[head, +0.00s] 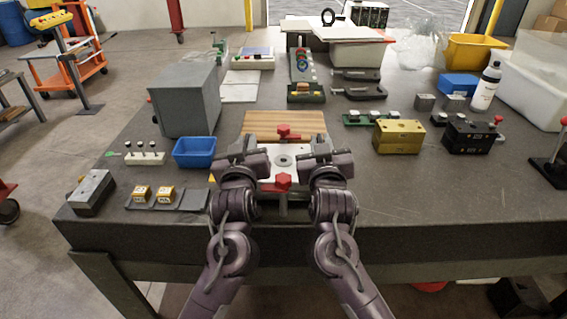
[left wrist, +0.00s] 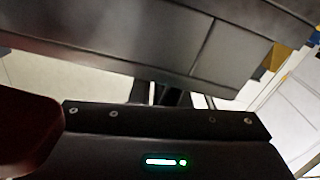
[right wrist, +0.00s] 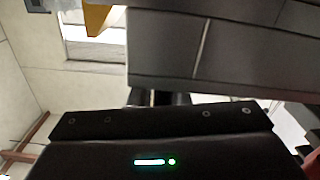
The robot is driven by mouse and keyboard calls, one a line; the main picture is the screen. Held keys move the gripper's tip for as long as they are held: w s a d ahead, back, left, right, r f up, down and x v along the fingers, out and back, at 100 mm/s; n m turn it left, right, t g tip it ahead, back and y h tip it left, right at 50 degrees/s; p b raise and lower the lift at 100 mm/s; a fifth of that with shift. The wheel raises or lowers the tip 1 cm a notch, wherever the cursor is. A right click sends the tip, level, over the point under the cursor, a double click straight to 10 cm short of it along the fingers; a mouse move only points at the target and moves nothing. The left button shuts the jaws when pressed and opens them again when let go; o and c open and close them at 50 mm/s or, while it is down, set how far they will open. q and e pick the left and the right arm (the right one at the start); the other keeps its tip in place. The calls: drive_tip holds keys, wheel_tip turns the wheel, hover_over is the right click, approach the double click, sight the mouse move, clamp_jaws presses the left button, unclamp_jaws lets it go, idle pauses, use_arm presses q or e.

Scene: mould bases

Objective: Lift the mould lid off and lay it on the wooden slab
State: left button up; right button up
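The mould lid looks like a white plate (head: 285,150) with a grey ring in its middle, near the front edge of the table. A red knob (head: 284,131) stands at its far side and another red knob (head: 283,181) at its near side. The wooden slab (head: 285,120) lies flat just behind, bare where it shows. My left gripper (head: 262,160) is at the plate's left edge and my right gripper (head: 312,157) at its right edge. The fingertips are hidden, so their grip is unclear. The mould base under the plate is mostly hidden.
A blue bin (head: 194,152) and a large grey box (head: 186,98) stand to the left. A brass-coloured block (head: 399,137) and a black block (head: 470,137) stand to the right. Clamps (head: 358,83) and a tool stand (head: 303,72) lie behind the slab.

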use_arm(q)
clamp_jaws()
use_arm(e)
clamp_jaws()
drive_tip(key=shift+a, duration=0.1)
idle(0.7)
